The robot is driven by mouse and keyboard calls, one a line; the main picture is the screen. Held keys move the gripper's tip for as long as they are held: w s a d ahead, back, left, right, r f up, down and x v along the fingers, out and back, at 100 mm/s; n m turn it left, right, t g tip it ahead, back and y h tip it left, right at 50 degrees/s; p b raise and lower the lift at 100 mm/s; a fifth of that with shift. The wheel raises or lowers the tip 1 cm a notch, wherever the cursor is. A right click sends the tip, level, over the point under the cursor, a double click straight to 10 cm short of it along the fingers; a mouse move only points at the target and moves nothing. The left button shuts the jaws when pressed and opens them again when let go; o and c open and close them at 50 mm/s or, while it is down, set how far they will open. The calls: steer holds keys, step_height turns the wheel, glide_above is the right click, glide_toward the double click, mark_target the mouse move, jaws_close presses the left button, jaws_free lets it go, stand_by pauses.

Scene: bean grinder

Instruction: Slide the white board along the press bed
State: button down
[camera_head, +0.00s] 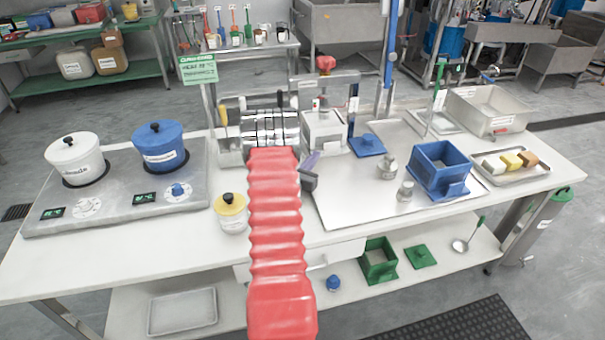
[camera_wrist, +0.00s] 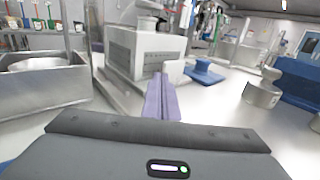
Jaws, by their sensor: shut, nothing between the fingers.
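The press stands at the back middle of the table, with a red knob (camera_head: 326,63) on top and a pale box-shaped body (camera_head: 323,130). In the wrist view the vented body (camera_wrist: 145,52) is just ahead and left of the fingertips. A small white plate (camera_wrist: 173,71), which looks like the white board, stands at its near right edge, close beyond the fingertips. I cannot tell if they touch it. The bed beneath is mostly hidden. My gripper (camera_head: 311,160) has purple fingers pressed together and empty; they also show in the wrist view (camera_wrist: 159,80).
A blue pad (camera_head: 367,145) lies right of the press. Metal pots (camera_head: 388,167) and a blue open box (camera_head: 440,167) stand further right on a metal sheet (camera_head: 340,205). A steel basin (camera_wrist: 40,85) is left in the wrist view. A yellow-lidded jar (camera_head: 231,213) stands left of my arm.

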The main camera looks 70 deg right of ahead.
steer(key=a, duration=0.7)
steer(key=w+a, duration=0.1)
steer(key=a, duration=0.2)
steer(key=shift+a, duration=0.15)
